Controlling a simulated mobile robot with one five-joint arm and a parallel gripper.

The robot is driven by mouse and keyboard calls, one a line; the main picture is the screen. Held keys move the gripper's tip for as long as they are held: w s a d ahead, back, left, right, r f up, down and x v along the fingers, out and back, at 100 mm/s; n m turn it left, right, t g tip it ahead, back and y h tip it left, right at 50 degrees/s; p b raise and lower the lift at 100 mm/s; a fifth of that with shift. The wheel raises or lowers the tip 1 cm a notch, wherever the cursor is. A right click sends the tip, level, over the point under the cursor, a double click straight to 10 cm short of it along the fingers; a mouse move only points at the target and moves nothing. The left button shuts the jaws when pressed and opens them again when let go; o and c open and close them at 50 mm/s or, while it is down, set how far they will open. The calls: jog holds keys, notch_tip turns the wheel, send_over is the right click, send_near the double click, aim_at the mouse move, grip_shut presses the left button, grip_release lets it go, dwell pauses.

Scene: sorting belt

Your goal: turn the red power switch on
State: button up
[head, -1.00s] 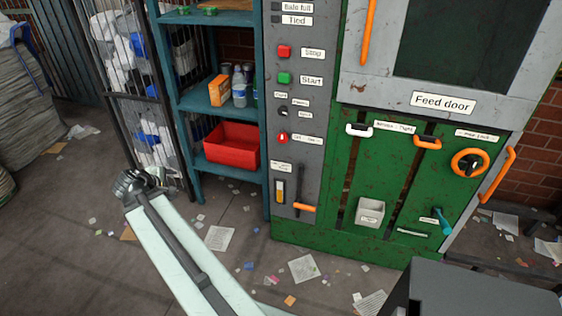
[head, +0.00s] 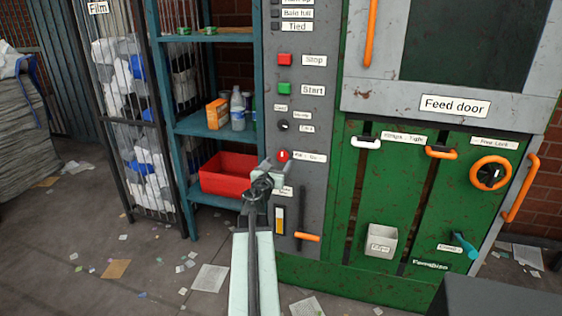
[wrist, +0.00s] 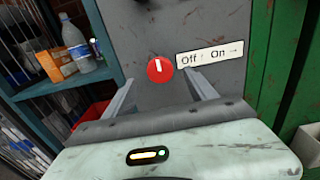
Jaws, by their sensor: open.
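The red power switch (head: 283,156) is a round red knob with a white mark, on the grey control panel of the green machine. In the wrist view the switch (wrist: 160,69) shows its white mark pointing nearly straight up, towards "Off" on the label (wrist: 209,54), which reads "Off ↑ On →". My gripper (head: 268,170) is in front of the panel, just below and left of the switch in the head view. In the wrist view my gripper (wrist: 160,92) is open and empty, its two fingers on either side below the switch, apart from it.
A red Stop button (head: 285,59), a green Start button (head: 285,89) and a black knob (head: 284,126) sit above the switch. An orange-handled lever (head: 307,237) is below. A blue shelf (head: 197,127) with a red bin (head: 228,174) stands left.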

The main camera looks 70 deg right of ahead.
aim_at(282, 157)
jog(key=d, duration=0.4)
jog(key=shift+w, duration=0.15)
jog(key=c, duration=1.4)
jog(key=m, duration=0.4)
jog(key=shift+m, duration=0.4)
jog(key=m, duration=0.9)
jog(key=shift+m, duration=2)
